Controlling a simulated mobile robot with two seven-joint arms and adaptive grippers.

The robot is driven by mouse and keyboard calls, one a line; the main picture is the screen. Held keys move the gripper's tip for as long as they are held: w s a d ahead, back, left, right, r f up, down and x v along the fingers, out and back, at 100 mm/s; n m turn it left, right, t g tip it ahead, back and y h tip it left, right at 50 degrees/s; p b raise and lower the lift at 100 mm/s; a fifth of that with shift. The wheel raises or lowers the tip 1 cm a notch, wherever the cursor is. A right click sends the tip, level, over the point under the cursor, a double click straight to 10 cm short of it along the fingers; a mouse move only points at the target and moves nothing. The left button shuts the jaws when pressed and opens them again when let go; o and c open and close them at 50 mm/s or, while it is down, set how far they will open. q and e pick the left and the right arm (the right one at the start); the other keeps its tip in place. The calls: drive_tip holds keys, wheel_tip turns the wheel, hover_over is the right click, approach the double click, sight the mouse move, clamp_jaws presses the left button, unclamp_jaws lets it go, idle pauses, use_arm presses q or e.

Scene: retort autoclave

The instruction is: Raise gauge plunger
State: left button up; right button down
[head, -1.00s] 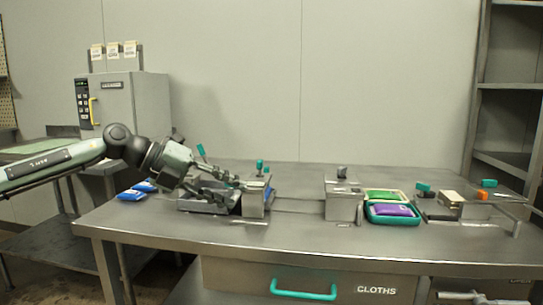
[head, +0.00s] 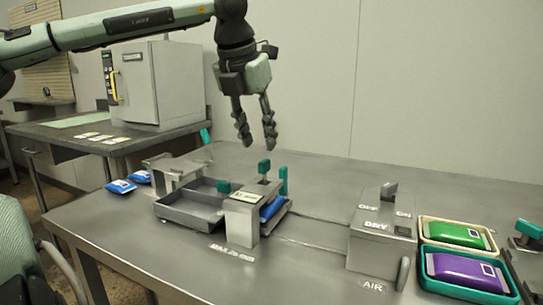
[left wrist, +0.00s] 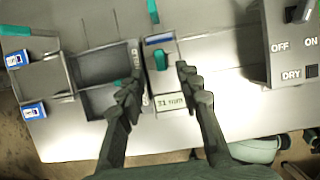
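The gauge (head: 241,218) is a grey metal block with a label on top, standing at the front of the bench. A teal-topped knob (head: 264,166), apparently its plunger, rises just behind the label. A blue pouch (head: 271,208) lies beside the block. My left gripper (head: 256,145) points down above the knob, open and empty, fingers apart. In the left wrist view the teal knob (left wrist: 160,59) lies between the open fingertips (left wrist: 159,72), with no contact visible. My right gripper is not in view.
A grey tray (head: 180,212) with a teal tab adjoins the gauge on the left. Two blue pouches (head: 121,187) lie farther left. The DRY switch box (head: 378,245) and green and purple pouches in trays (head: 425,262) stand right. Open bench lies between gauge and box.

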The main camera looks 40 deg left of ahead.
sight(264, 161)
use_arm(q)
drive_tip(key=x, duration=0.6)
drive_tip(key=shift+c, duration=0.4)
clamp_jaws()
